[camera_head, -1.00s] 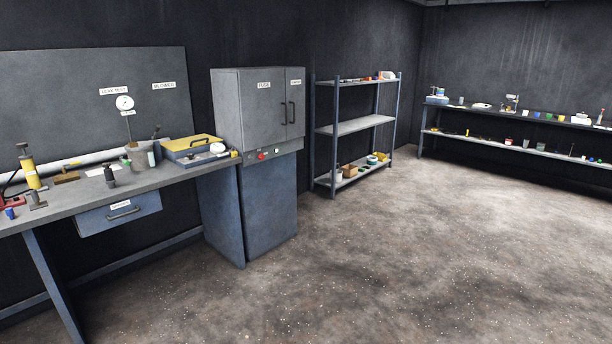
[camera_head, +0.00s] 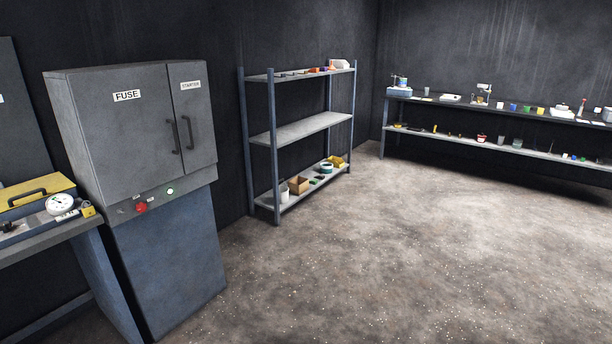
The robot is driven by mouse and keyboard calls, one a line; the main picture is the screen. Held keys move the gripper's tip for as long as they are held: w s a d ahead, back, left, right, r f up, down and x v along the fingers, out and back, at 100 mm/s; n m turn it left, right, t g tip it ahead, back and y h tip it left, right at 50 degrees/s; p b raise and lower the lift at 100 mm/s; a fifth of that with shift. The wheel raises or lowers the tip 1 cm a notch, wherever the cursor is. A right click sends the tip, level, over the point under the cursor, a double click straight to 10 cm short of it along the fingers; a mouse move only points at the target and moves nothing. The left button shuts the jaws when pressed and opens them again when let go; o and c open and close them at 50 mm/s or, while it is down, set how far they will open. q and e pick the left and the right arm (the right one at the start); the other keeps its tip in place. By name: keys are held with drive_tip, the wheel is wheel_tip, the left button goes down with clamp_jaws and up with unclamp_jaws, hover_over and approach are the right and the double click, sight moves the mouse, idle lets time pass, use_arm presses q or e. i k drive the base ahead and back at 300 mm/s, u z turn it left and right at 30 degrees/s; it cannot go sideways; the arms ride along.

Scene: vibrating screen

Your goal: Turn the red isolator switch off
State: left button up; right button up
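A grey and blue cabinet (camera_head: 165,265) stands at the left in the head view. Its two upper doors are shut and carry labels FUSE (camera_head: 127,96) and STARTER (camera_head: 191,85). On the strip below the doors is a red switch (camera_head: 141,207), with a lit green-white lamp (camera_head: 170,191) to its right. The red switch is small, and I cannot tell its setting. Neither of my grippers shows in this view.
A workbench (camera_head: 50,238) with a yellow-lidded toolbox (camera_head: 36,193) and a white dial gauge (camera_head: 60,205) adjoins the cabinet's left. A shelf rack (camera_head: 305,131) stands right of it, and a long bench (camera_head: 540,117) lines the far wall. The floor (camera_head: 370,260) is clear.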

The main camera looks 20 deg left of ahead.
sight(140, 208)
drive_tip(key=u, duration=0.2)
drive_tip(key=i, duration=1.85)
drive_tip(key=u, duration=1.1)
drive_tip(key=i, duration=1.35)
drive_tip(key=u, duration=0.55)
